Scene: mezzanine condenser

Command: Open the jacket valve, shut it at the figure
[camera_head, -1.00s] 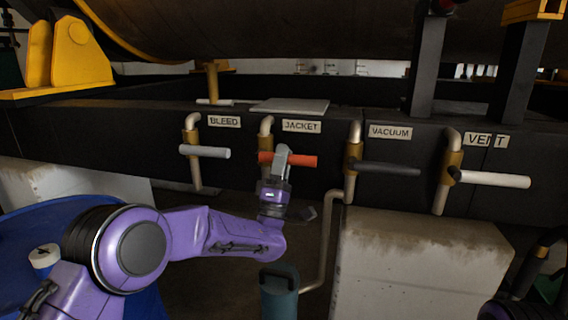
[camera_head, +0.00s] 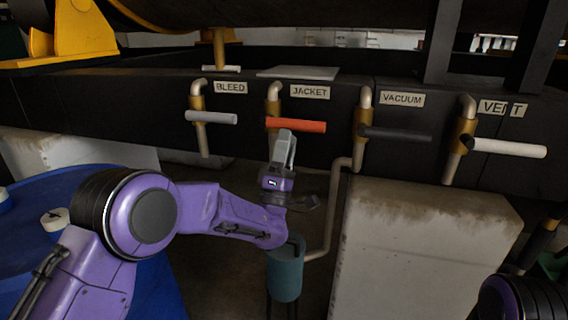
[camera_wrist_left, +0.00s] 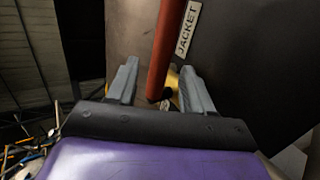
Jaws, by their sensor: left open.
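The jacket valve has a red bar handle (camera_head: 305,126) lying nearly level on a brass body, beside the JACKET label (camera_head: 310,92). My left gripper (camera_head: 284,138) is just below the handle, its fingertips close to the handle's lower edge. In the left wrist view the red handle (camera_wrist_left: 166,45) runs between the two open grey fingers, apart from both as far as I can tell. The JACKET label (camera_wrist_left: 187,28) shows beside it. No gauge or figure is readable. My right gripper is out of view; only part of my right arm shows at bottom right.
The grey BLEED handle (camera_head: 211,117) is to the left; the black VACUUM handle (camera_head: 395,134) and white VENT handle (camera_head: 508,148) are to the right. A teal canister (camera_head: 286,275) stands below. A blue drum (camera_head: 30,235) and a pale block (camera_head: 420,240) flank my arm.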

